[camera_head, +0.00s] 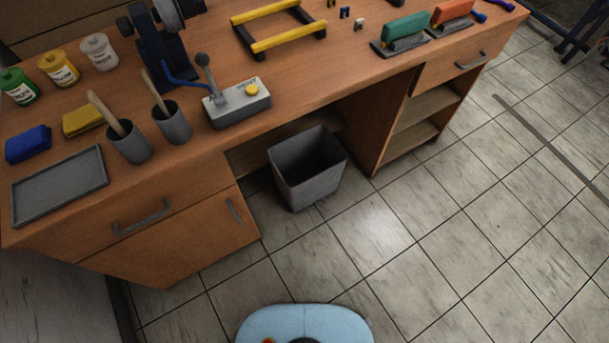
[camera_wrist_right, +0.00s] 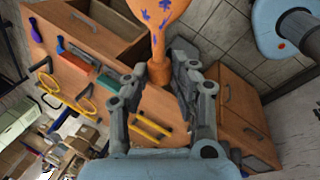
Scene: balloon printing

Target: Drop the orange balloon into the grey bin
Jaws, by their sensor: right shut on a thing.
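The orange balloon (camera_wrist_right: 158,14) with blue-purple marks shows at the top of the right wrist view, cut off by the frame edge. My right gripper (camera_wrist_right: 158,73) is shut on its narrow neck, which points down between the fingers. Neither the balloon nor the right gripper shows in the head view. The grey bin (camera_head: 294,182) stands upright on the tiled floor, in the gap under the desk, its open top facing up. Its inside looks empty as far as I can see. My left gripper is in neither view.
The wooden desk (camera_head: 330,92) carries paint jars, two grey cups (camera_head: 130,146), a lever device (camera_head: 237,107), a yellow-and-black frame (camera_head: 280,28) and stamps. Cabinets flank the bin on both sides. The floor (camera_head: 420,240) in front is clear.

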